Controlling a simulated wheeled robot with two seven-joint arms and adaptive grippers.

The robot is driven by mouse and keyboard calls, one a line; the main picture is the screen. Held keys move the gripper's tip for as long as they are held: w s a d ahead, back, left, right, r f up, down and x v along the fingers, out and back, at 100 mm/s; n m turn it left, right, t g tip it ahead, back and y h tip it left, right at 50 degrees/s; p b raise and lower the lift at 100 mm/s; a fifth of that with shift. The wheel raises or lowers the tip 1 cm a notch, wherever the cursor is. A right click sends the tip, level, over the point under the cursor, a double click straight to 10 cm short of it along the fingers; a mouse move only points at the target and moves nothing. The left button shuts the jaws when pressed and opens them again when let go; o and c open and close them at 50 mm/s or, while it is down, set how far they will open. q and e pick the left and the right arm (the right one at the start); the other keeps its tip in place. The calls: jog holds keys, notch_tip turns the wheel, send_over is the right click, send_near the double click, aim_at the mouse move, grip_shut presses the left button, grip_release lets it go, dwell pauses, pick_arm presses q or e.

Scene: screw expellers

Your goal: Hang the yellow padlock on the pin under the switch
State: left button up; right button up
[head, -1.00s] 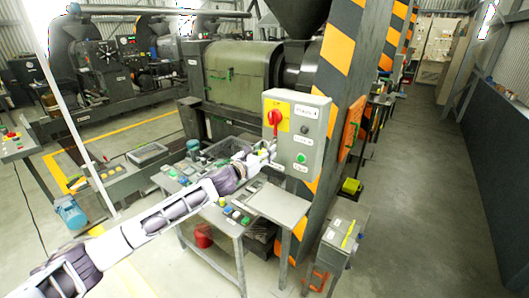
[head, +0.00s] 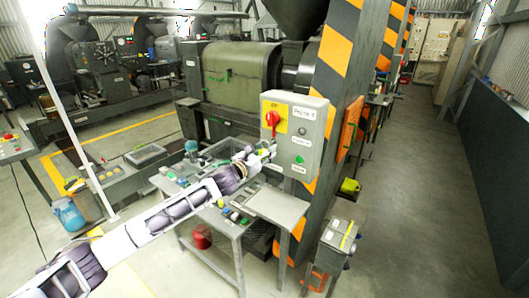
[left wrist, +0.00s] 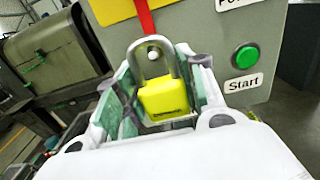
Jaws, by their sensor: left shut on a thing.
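The yellow padlock (left wrist: 166,98) is upright between the fingers of my left gripper (left wrist: 163,95), its grey shackle upward. The gripper is shut on its body. In the head view the left gripper (head: 264,156) is at the lower left front of the grey control box (head: 307,136), below the red switch (head: 272,120) on its yellow plate. A small round metal pin end (left wrist: 153,53) shows inside the shackle's loop in the left wrist view. I cannot tell how deep the pin reaches through the loop. My right gripper is not in view.
The box has a green Start button (left wrist: 245,57) to the right of the padlock. A small table (head: 276,204) with several small items stands below the box. A striped column (head: 337,60) rises behind the box. Open floor lies to the right.

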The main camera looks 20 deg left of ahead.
aim_at(274, 142)
pick_arm(q)
jog(key=shift+p+x, duration=0.35)
jog(key=shift+x, duration=1.3)
dwell(1.1)
jog(key=shift+w+r, duration=0.15)
jog(key=shift+r, duration=0.35)
dwell(0.6)
jog(key=shift+f+b, duration=0.4)
jog(key=shift+f, duration=0.45)
dwell(0.5)
jog(key=o, duration=0.8)
jog(key=shift+d, duration=0.1)
jog(key=shift+o, duration=1)
jog(key=shift+f, duration=0.2)
jog(key=shift+o, duration=0.7)
jog(key=shift+w+d+f, duration=0.3)
jog(key=shift+w+f, duration=0.1)
jog(key=shift+w, duration=0.1)
jog(key=shift+s+a+r, duration=0.1)
jog(key=shift+r, duration=0.05)
